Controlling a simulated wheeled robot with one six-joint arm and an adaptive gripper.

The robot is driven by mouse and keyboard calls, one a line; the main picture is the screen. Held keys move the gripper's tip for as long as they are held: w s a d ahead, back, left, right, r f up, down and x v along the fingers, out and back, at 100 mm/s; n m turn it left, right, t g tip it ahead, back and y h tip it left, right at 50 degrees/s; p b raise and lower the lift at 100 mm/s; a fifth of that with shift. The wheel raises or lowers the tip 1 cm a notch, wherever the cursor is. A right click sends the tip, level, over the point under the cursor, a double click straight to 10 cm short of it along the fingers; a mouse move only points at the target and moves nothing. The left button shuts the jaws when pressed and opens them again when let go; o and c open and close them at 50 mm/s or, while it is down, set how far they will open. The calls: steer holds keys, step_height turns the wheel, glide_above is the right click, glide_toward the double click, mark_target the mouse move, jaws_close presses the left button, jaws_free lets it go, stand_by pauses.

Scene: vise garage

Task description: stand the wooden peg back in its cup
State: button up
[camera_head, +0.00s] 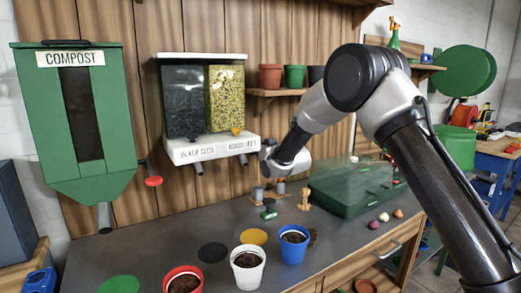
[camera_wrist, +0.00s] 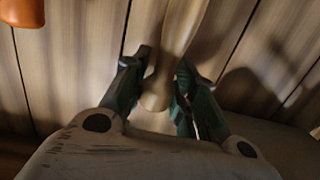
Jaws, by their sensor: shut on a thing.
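In the wrist view, my gripper (camera_wrist: 163,64) is shut on a pale, smooth wooden piece, the wooden peg (camera_wrist: 176,38). It stands slightly tilted between the dark green fingers, with its rounded lower end showing and its top out of frame. In the head view, my gripper's wrist (camera_head: 285,160) is above the back of the bench, beside the seed dispenser; the fingers and held peg are hard to make out. Small grey cylinders (camera_head: 258,194) stand on the bench below; I cannot tell whether one is the cup.
A small wooden object (camera_head: 305,196) stands on the bench near a green transparent box (camera_head: 350,190). Red (camera_head: 183,280), white (camera_head: 247,268) and blue (camera_head: 293,246) pots stand in front. The seed dispenser (camera_head: 205,150) and plank wall are close behind. An orange knob (camera_wrist: 22,12) shows in the wrist view.

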mark_target(259, 166)
steer(key=shift+f, duration=3.5)
steer(key=o, duration=1.7)
steer(key=shift+v, duration=3.6)
